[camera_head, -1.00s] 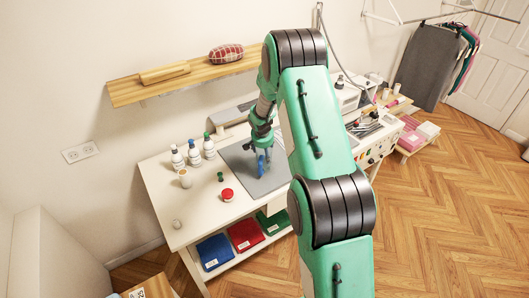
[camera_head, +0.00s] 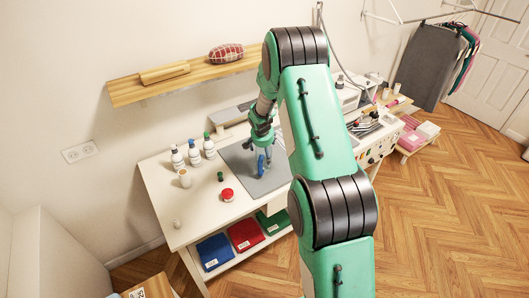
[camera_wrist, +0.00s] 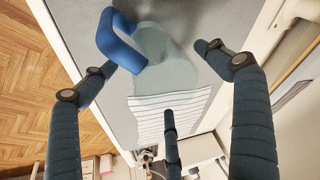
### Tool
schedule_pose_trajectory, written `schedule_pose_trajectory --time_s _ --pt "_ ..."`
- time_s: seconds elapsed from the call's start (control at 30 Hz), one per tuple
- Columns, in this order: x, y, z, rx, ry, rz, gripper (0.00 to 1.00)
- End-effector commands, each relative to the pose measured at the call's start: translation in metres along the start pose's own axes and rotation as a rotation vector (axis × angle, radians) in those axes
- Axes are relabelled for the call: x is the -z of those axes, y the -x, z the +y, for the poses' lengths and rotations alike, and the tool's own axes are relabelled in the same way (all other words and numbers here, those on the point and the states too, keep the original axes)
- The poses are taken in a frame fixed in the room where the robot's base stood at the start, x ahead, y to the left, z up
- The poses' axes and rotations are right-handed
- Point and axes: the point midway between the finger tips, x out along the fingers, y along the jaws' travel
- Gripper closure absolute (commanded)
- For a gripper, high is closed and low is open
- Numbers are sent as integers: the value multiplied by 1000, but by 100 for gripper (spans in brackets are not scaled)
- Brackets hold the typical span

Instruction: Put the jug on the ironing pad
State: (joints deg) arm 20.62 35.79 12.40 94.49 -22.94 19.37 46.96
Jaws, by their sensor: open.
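The jug shows in the wrist view as a clear grey body (camera_wrist: 168,62) with a blue handle (camera_wrist: 118,42). It rests on the grey ironing pad (camera_wrist: 92,55). My gripper (camera_wrist: 158,58) is open, with its dark fingers spread on both sides of the jug and a third finger below it in the picture. In the head view the jug's blue part (camera_head: 261,166) shows on the ironing pad (camera_head: 238,158), just under my gripper (camera_head: 263,152). Whether any finger touches the jug I cannot tell.
White bottles (camera_head: 194,153) and a cup (camera_head: 185,178) stand left of the pad. A red round item (camera_head: 227,195) and a small green one (camera_head: 220,176) lie near its left edge. A machine (camera_head: 348,95) stands right, partly behind my arm. The table's front left is mostly clear.

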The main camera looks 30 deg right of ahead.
Motion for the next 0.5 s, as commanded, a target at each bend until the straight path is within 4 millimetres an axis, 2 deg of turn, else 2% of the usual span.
schedule_pose_trajectory --time_s 0.5 --pt "0 65 0 1 1 2 12"
